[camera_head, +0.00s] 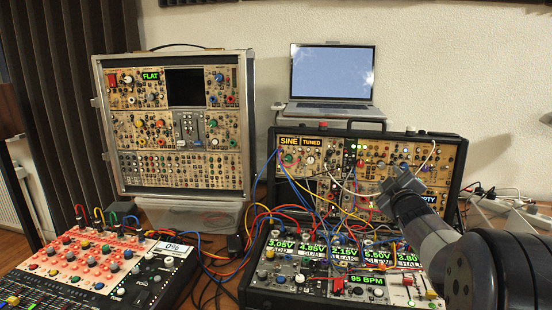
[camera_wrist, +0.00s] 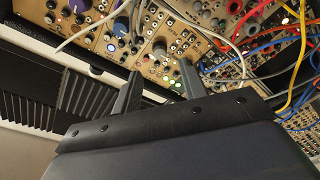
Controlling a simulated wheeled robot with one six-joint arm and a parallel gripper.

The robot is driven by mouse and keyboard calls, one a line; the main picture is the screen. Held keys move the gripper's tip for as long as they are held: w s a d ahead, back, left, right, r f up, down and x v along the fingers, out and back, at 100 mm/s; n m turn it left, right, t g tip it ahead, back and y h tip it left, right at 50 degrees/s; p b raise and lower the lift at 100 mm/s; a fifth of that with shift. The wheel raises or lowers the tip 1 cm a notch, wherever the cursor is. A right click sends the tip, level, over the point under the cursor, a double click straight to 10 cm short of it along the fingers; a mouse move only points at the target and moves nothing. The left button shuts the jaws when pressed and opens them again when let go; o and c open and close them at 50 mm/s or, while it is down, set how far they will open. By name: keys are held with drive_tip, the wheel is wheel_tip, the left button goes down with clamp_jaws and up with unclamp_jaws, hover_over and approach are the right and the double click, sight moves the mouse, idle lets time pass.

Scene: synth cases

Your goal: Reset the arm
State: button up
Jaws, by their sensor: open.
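My arm (camera_head: 446,250) reaches in from the lower right of the head view. My gripper (camera_head: 396,188) is in front of the right part of the rear synth case (camera_head: 457,185), close to its panel. In the wrist view my gripper (camera_wrist: 160,82) shows two grey fingers standing apart, with nothing seen between them. Beyond the fingers is a tan panel (camera_wrist: 165,40) with knobs and lit buttons. I cannot tell whether the fingertips touch the panel. The arm hides part of the case's lower right.
A front case (camera_head: 290,290) with green displays stands below, joined by many loose patch cables (camera_head: 265,215). A red-topped mixer (camera_head: 95,260) is at the left. A tall case (camera_head: 247,120) and a laptop (camera_head: 331,75) stand behind. A power strip (camera_head: 500,205) lies at the right.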

sight(381, 167)
drive_tip(key=w, duration=0.7)
drive_tip(key=shift+d+r+p, duration=0.1)
drive_tip(key=shift+d+p, duration=0.2)
drive_tip(key=shift+p, duration=0.1)
drive_tip(key=shift+m, duration=0.6)
drive_tip(key=m+h, duration=0.1)
drive_tip(key=m, duration=0.2)
drive_tip(key=shift+s+a, duration=0.1)
drive_tip(key=shift+s, duration=0.05)
drive_tip(key=m+h+p, duration=0.1)
drive_tip(key=m+p, duration=0.1)
drive_tip(key=m, duration=0.3)
drive_tip(key=shift+a+r+m, duration=0.1)
drive_tip(key=shift+r+m, duration=0.05)
drive_tip(key=shift+m, duration=0.15)
drive_tip(key=m+p, duration=0.3)
drive_tip(key=p, duration=0.1)
drive_tip(key=shift+m+h, duration=0.3)
drive_tip(key=shift+h, duration=0.1)
drive_tip(key=m+h+p, duration=0.1)
drive_tip(key=m+p, duration=0.3)
drive_tip(key=p, duration=0.1)
drive_tip(key=shift+a+r+g, duration=0.1)
drive_tip(key=shift+a+g, duration=0.05)
drive_tip(key=shift+g, duration=0.25)
drive_tip(key=m+p, duration=0.3)
drive_tip(key=shift+f, duration=0.2)
